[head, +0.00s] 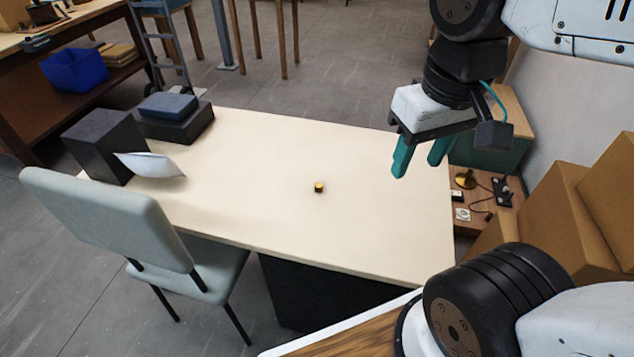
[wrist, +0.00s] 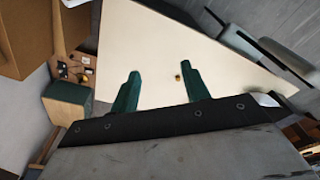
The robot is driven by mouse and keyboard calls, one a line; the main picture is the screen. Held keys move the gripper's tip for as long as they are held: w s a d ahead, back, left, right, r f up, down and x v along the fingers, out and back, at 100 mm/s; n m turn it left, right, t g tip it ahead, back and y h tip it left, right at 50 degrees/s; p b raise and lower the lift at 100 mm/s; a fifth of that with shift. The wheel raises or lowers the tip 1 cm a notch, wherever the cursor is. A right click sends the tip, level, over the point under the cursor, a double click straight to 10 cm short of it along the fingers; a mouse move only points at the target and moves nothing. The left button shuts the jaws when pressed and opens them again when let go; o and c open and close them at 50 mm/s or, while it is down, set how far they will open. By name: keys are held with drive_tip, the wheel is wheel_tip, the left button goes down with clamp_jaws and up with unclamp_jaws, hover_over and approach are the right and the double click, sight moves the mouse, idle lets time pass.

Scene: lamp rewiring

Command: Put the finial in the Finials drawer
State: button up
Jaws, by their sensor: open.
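A small brass-and-dark piece (head: 319,187), which looks like the finial, stands on the pale desk top (head: 380,215) near its middle. It also shows in the wrist view (wrist: 178,78), small, between the two fingers and beyond them. My gripper (head: 421,160) has teal fingers, spread open and empty. It hangs above the right part of the desk, to the right of the finial and apart from it. I see no drawer marked Finials in either view.
A grey chair (head: 110,220) stands at the desk's front left. Dark boxes (head: 105,143) and a white sheet (head: 150,165) are at the desk's left end. Cardboard boxes (head: 570,215) and a low wooden surface with electrical parts (head: 480,195) are on the right.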

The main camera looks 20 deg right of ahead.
drive_tip(key=w+f+n, duration=0.2)
drive_tip(key=w+f, duration=0.1)
drive_tip(key=w, duration=0.7)
drive_tip(key=n+g, duration=0.1)
drive_tip(key=n, duration=0.3)
hover_over(320, 185)
drive_tip(key=f, duration=2.1)
drive_tip(key=shift+s+a+f, duration=0.15)
drive_tip(key=shift+s+f, duration=0.05)
drive_tip(key=f, duration=0.8)
drive_tip(key=shift+w, duration=0.2)
clamp_jaws()
